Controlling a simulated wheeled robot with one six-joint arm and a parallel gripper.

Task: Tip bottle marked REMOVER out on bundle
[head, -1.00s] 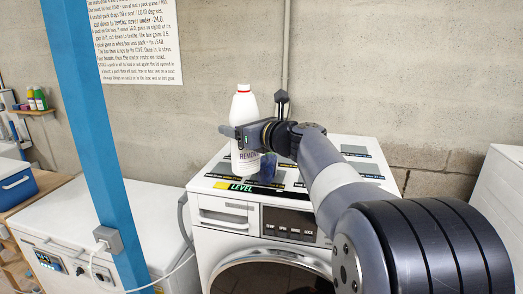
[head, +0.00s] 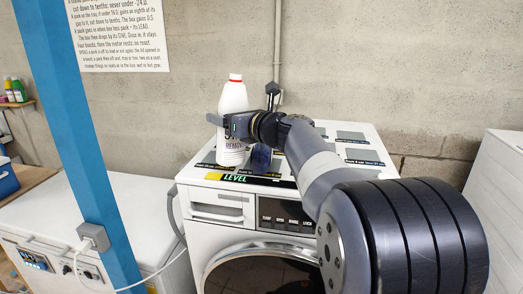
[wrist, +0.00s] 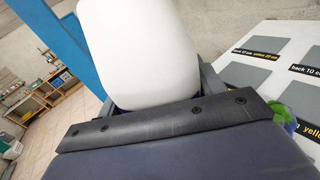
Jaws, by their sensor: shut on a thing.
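The white bottle (head: 234,101) with a red cap is upright over the left part of the white machine's top (head: 319,132). My gripper (head: 226,124) is shut around the bottle's middle. In the wrist view the white bottle (wrist: 150,55) fills the space beyond the jaws. I cannot tell whether the bottle's base touches the top.
The machine top carries several grey squares with black labels and a LEVEL strip (head: 236,178) at its front edge. A blue post (head: 72,130) stands at left before a white chest (head: 135,205). A pipe (head: 278,40) runs down the wall behind.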

